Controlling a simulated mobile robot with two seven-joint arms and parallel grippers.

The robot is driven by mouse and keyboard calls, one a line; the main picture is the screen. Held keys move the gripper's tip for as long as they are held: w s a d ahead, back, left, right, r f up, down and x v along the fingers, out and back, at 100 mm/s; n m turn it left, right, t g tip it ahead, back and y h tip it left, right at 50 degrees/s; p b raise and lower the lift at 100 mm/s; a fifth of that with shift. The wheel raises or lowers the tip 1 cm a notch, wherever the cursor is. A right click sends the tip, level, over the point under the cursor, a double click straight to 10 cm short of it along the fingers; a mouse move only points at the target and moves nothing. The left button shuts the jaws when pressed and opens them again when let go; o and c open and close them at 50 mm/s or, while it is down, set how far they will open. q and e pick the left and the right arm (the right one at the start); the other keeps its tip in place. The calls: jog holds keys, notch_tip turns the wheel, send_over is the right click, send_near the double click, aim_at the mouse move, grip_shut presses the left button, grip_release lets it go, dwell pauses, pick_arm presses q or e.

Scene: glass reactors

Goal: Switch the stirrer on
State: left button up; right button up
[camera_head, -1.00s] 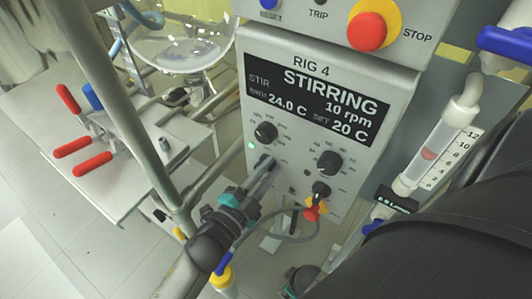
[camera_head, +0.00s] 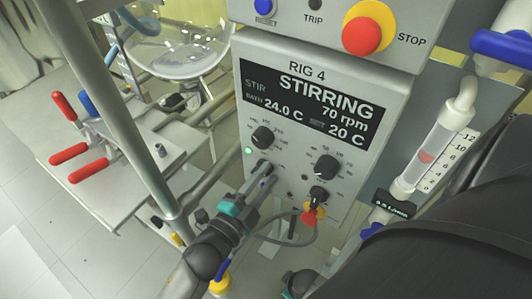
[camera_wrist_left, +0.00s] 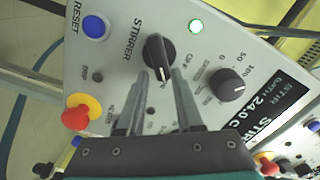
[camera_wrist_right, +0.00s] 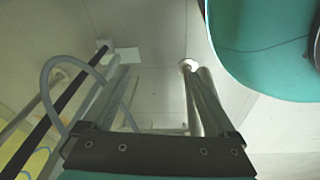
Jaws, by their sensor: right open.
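The stirrer switch, a black knob with a white pointer mark (camera_wrist_left: 158,57), is on the grey control panel (camera_head: 240,110) under the word STIRRER. The panel display (camera_head: 318,105) reads STIRRING, 70 rpm, and a green lamp (camera_head: 248,150) is lit; the lamp also shows in the left wrist view (camera_wrist_left: 195,27). My left gripper (camera_head: 262,177) is at the switch, with its fingers apart. In the left wrist view its fingertips (camera_wrist_left: 162,74) are at the knob's lower edge, with a gap between them. My right gripper (camera_wrist_right: 157,75) is open and empty.
A red stop button (camera_head: 369,36) on yellow and a blue reset button (camera_head: 265,6) are above the display. A right-hand knob (camera_head: 327,167) and a red-yellow connector with cable (camera_head: 312,213) are near the left gripper. Red-handled clamps (camera_head: 88,170) are at the left.

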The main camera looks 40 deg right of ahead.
pick_arm(q)
jog(key=shift+o, duration=1.2)
jog(key=shift+w+a+f, duration=0.15)
pick_arm(e)
jog(key=shift+s+f, duration=0.1)
jog(key=shift+s, duration=0.1)
pick_arm(q)
jog(key=shift+s+a, duration=0.2)
jog(key=shift+s, duration=0.05)
jog(key=p+v, duration=0.3)
jog(key=v, duration=1.1)
jog(key=shift+a, duration=0.35)
pick_arm(e)
jog(key=s+d+f, duration=0.2)
jog(key=s+d, duration=0.2)
jog(key=s, duration=0.2)
jog(key=shift+d, duration=0.2)
